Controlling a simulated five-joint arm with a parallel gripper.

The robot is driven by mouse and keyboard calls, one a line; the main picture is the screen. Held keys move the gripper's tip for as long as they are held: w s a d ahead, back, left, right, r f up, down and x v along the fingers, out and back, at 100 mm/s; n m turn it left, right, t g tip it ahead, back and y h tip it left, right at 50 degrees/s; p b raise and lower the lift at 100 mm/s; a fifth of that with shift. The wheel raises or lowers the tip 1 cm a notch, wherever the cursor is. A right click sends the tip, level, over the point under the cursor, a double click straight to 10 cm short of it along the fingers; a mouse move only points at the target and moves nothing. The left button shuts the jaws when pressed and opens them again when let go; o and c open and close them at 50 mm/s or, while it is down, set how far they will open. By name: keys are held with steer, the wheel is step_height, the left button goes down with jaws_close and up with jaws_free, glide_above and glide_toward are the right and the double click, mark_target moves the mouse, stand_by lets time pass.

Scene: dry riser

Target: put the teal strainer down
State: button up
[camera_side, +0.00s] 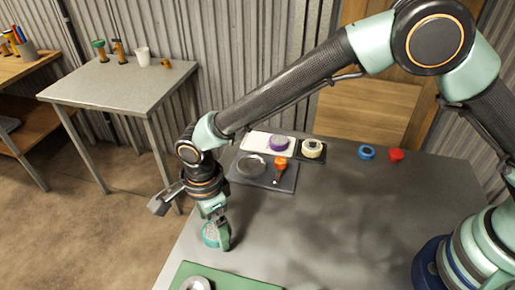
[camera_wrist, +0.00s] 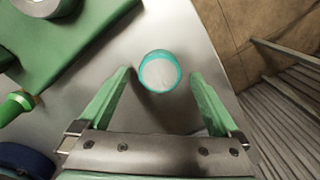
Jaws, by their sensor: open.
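The teal strainer (camera_wrist: 160,72) is round, with a teal rim and a pale inside. In the wrist view it appears upright on the grey table, between and slightly beyond my fingertips, with a visible gap on each side. In the side view the strainer (camera_side: 210,235) is near the table's left edge, partly hidden by a finger. My gripper (camera_side: 219,240) is open around it, pointing down; its two green fingers also show in the wrist view (camera_wrist: 160,76).
A green board (camera_side: 232,279) with a grey round item (camera_side: 196,284) lies at the front. Farther back are a dark tray (camera_side: 263,182), a purple roll (camera_side: 279,143), a cream roll (camera_side: 312,148), a blue ring (camera_side: 366,152) and a red item (camera_side: 396,155). The middle table is clear.

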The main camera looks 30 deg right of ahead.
steer(key=w+d+r+n, duration=0.1)
steer(key=d+r, duration=0.3)
steer(key=r, duration=0.4)
steer(key=w+d+r+n, duration=0.1)
steer(key=d+r+n, duration=0.15)
steer(key=r, duration=0.55)
steer(key=s+d+r+n+t, duration=0.1)
steer(key=d+n, duration=0.3)
steer(key=d, duration=0.5)
steer(key=s+d+r+n+t, duration=0.2)
steer(key=s+d+r+n, duration=0.1)
steer(key=d, duration=0.6)
steer(key=s+d+r+n+t, duration=0.2)
steer(key=d+n, duration=0.3)
steer(key=d, duration=0.5)
steer(key=shift+s+r+n, duration=0.35)
steer(key=shift+s+r, duration=0.25)
steer(key=shift+o, duration=0.2)
steer(key=shift+s+d+f+n+t, duration=0.15)
steer(key=shift+s+d+n+t, duration=0.15)
steer(key=shift+d+n, duration=0.15)
steer(key=shift+a, duration=0.1)
